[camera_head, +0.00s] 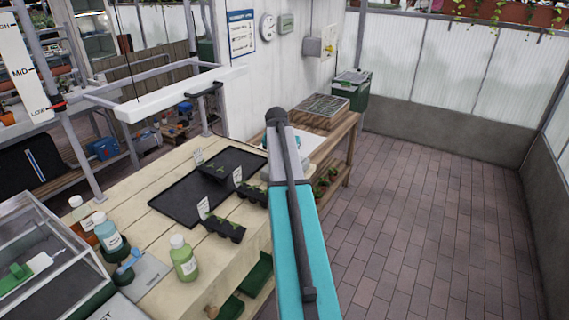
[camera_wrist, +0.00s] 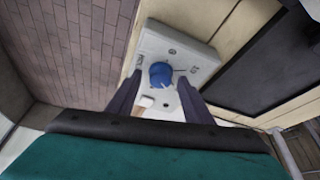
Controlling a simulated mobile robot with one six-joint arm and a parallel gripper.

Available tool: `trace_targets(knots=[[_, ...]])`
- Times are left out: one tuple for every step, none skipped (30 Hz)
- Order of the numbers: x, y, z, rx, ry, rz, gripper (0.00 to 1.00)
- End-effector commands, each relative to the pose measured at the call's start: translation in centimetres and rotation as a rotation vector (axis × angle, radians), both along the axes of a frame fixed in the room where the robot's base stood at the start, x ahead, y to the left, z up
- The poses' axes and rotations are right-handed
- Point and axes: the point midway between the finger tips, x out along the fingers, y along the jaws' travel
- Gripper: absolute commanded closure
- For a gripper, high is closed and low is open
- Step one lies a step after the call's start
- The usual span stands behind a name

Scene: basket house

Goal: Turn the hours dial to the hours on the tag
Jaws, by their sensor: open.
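In the wrist view a round blue dial (camera_wrist: 160,74) with a pale pointer line sits on a light grey box (camera_wrist: 150,45). My gripper (camera_wrist: 159,80) is open, with one dark finger to each side of the dial in the picture. I cannot tell whether either finger touches it. A small whitish piece (camera_wrist: 147,102) with an orange-brown part shows between the fingers; I cannot tell if it is the tag. In the head view my arm hides the dial and the gripper.
The wooden bench (camera_head: 165,225) holds a black tray (camera_head: 190,195), seedling packs (camera_head: 223,229) with white labels, and a green bottle (camera_head: 183,258). A white lamp bar (camera_head: 180,92) hangs above it. The brick floor (camera_head: 420,220) at right is clear.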

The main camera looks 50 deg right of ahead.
Motion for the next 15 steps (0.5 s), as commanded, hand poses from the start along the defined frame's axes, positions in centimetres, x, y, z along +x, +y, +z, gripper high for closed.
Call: trace_targets(knots=[[0.0, 0.1, 0.2, -0.001, 0.0, 0.0, 0.54], [-0.1, 0.2, 0.4, -0.001, 0.0, 0.0, 0.54], [-0.1, 0.3, 0.6, 0.0, -0.001, 0.0, 0.54], [-0.2, 0.3, 0.8, 0.0, -0.001, 0.0, 0.54], [-0.2, 0.4, 1.0, -0.001, 0.0, 0.0, 0.54], [-0.3, 0.6, 1.4, -0.001, 0.0, 0.0, 0.54], [-0.4, 0.7, 1.7, 0.0, -0.001, 0.0, 0.54], [-0.4, 0.8, 2.0, -0.001, -0.002, 0.0, 0.54], [-0.5, 1.0, 2.5, -0.001, -0.002, 0.0, 0.54], [-0.6, 1.1, 2.8, -0.001, -0.002, 0.0, 0.54], [-0.6, 1.2, 3.1, 0.0, -0.001, 0.0, 0.54], [-0.7, 1.4, 3.7, -0.001, -0.002, 0.0, 0.54], [-0.8, 1.5, 4.0, -0.001, -0.002, 0.0, 0.54], [-0.9, 1.6, 4.4, -0.001, -0.002, 0.0, 0.54], [-1.0, 1.8, 4.8, -0.001, -0.002, 0.0, 0.54]])
